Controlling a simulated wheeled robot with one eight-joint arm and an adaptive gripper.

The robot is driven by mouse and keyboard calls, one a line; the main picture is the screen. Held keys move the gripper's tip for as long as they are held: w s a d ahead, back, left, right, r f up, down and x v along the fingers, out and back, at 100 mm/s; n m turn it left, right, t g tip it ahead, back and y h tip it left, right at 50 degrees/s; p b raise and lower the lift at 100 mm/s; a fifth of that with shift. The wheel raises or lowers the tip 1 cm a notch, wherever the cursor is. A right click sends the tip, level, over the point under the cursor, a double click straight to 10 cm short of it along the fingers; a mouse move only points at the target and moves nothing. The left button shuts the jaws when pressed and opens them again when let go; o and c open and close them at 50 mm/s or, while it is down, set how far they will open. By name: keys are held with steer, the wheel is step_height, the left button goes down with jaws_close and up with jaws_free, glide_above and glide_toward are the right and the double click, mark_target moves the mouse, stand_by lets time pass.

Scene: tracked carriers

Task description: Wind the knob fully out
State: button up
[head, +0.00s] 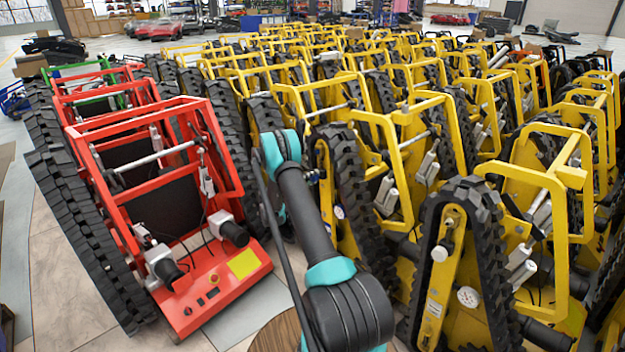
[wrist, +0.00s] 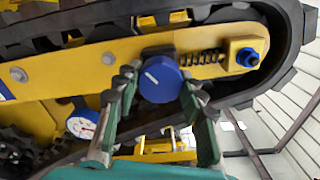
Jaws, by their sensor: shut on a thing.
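The knob (wrist: 160,79) is a round blue cap with a white line on its face. It sits on the yellow side plate (wrist: 60,85) of a tracked carrier in the wrist view. The white line is slanted, from upper left to lower right. My gripper (wrist: 161,84) has one green finger with dark pads on each side of the knob and is shut on it. In the head view my arm reaches toward a yellow carrier's track (head: 350,205); the knob and gripper cannot be made out there.
A dial gauge (wrist: 83,123) is left of the knob. A spring (wrist: 203,58) and blue nut (wrist: 248,57) are to its right. A black track (wrist: 290,50) curves around the plate. A red carrier (head: 190,220) stands at left; yellow carriers crowd the right.

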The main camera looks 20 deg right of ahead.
steer(key=shift+f, duration=0.1)
steer(key=o, duration=1.2)
steer(key=shift+c, duration=0.2)
steer(key=v, duration=1.2)
